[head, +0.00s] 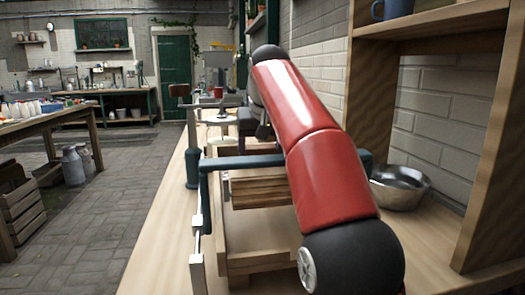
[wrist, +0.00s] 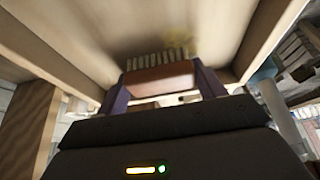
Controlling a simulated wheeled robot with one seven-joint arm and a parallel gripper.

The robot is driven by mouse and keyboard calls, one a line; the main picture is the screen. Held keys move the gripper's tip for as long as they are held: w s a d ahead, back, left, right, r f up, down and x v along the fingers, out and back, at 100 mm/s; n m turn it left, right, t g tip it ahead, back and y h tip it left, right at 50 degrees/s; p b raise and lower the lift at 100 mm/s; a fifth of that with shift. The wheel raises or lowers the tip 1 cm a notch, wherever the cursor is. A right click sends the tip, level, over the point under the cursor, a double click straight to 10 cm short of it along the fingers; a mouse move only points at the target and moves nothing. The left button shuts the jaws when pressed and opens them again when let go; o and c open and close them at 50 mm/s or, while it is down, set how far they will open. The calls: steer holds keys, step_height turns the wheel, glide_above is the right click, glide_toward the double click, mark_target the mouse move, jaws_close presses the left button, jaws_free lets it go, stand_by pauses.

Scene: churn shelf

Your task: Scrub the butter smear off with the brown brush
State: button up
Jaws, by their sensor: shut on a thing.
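The brown brush (wrist: 162,77) is in the wrist view, held between the two dark purple fingers of my gripper (wrist: 160,82). Its pale bristles point away from me toward a light wooden board (wrist: 95,35). The yellow butter smear (wrist: 181,42) is a faint patch on that board, just beyond the bristles and toward their right end. I cannot tell whether the bristles touch the board. In the head view my red arm reaches away over the bench and covers much of the work area; the brush and smear cannot be made out there.
Wooden side pieces (wrist: 275,30) border the board in the wrist view. In the head view a steel bowl (head: 399,186) stands right of my arm, beside a wooden shelf upright (head: 490,165). A blue mug (head: 391,9) is on the shelf above.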

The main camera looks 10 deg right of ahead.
mark_target(256, 153)
steer(key=shift+w+f, duration=0.15)
steer(key=shift+w, duration=0.25)
steer(key=shift+a, duration=0.8)
steer(key=shift+s+b, duration=0.65)
steer(key=shift+s, duration=0.3)
steer(key=shift+s+b, duration=0.45)
steer(key=shift+s, duration=0.65)
